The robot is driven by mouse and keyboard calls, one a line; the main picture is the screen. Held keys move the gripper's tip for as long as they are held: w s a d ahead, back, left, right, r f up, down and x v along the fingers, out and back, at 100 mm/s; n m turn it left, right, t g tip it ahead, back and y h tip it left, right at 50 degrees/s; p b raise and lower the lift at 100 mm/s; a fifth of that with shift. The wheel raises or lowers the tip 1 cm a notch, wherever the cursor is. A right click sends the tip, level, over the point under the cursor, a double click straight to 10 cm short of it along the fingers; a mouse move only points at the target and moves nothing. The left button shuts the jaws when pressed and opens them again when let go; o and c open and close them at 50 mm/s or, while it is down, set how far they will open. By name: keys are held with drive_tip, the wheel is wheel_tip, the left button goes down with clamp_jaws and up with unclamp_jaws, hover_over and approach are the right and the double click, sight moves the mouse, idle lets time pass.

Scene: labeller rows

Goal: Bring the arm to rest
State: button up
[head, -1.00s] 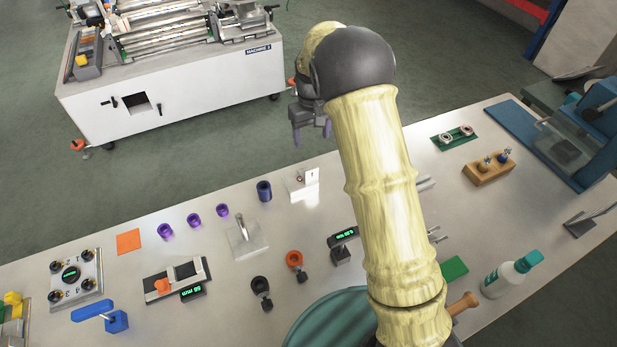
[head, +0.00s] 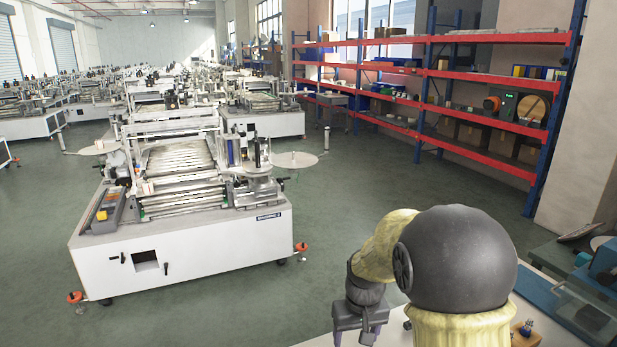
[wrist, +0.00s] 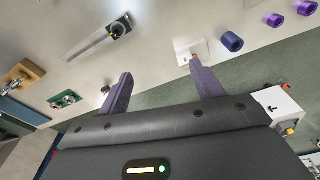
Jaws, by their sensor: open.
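My gripper (head: 359,333) hangs at the lower right of the head view, in front of my yellow arm with its dark round joint. Its lower end is near the bottom edge of that view. In the wrist view my gripper (wrist: 163,85) shows two purple fingers spread apart, with nothing between them. The fingers are over the pale workbench (wrist: 150,60) and its edge, and touch none of the things on it as far as I can see.
On the bench in the wrist view are a dark blue ring (wrist: 231,42), purple rings (wrist: 275,20), a wooden block (wrist: 20,76) and a green plate (wrist: 66,99). The head view shows a white labelling machine (head: 180,245), red-and-blue shelving (head: 428,73) and open green floor (head: 340,180).

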drive_tip(key=s+d+m, duration=0.1)
drive_tip(key=s+d, duration=0.1)
drive_tip(key=s, duration=0.5)
drive_tip(key=s+d+m+t, duration=0.1)
drive_tip(key=s+d, duration=0.1)
drive_tip(key=s, duration=0.6)
drive_tip(key=shift+s+d+r, duration=0.15)
drive_tip(key=shift+d+r, duration=0.2)
drive_tip(key=shift+r, duration=0.05)
idle(0.7)
